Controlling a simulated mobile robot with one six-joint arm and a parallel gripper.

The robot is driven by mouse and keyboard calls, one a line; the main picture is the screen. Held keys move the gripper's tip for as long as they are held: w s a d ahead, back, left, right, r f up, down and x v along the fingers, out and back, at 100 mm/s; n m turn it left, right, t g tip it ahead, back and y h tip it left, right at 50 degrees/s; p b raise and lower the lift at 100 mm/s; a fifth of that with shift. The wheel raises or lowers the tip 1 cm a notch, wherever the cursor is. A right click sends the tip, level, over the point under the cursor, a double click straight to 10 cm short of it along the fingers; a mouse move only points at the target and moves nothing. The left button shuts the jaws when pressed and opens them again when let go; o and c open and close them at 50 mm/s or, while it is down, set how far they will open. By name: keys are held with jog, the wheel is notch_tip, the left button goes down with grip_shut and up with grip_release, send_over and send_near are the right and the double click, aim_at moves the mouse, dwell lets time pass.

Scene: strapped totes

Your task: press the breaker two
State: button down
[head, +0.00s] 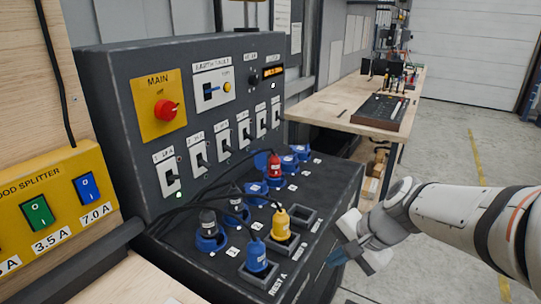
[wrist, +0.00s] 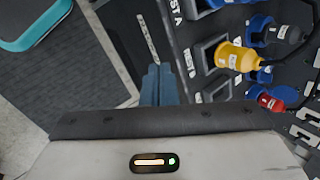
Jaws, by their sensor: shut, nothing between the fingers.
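A row of white breaker switches runs along the lower front of the dark panel (head: 120,75). The leftmost breaker (head: 170,177) has a label starting with 1. The second from the left, breaker two (head: 200,155), is beside it; its label is too small to read surely. My gripper (head: 338,257) is at the right of the panel's lower ledge, well apart from the breakers. Breaker two does not clearly show in the wrist view.
Plugs stand on the ledge between my gripper and the breakers: a yellow plug (head: 281,222), a blue plug (head: 256,256), a red plug (head: 274,165) and a black plug (head: 208,222). Black cables arch before the lower breakers. A red MAIN knob (head: 166,110) is above. Floor at right is open.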

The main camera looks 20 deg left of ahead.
jog(key=w+a+r+m+y+p, duration=0.25)
jog(key=w+a+m, duration=0.2)
jog(key=a, duration=0.35)
jog(key=w+a+r+m+y+p, duration=0.1)
jog(key=w+a+r+m+y, duration=0.15)
jog(key=w+a, duration=0.4)
jog(key=m+t+y+p, duration=0.2)
jog(key=m+y, duration=0.1)
jog(key=m, duration=0.5)
send_near(205, 164)
jog(key=d, duration=0.1)
jog(key=d+f, duration=0.2)
jog(key=shift+s+d, duration=0.1)
jog(key=shift+s, duration=0.2)
jog(key=shift+f, duration=0.1)
jog(key=x, duration=1)
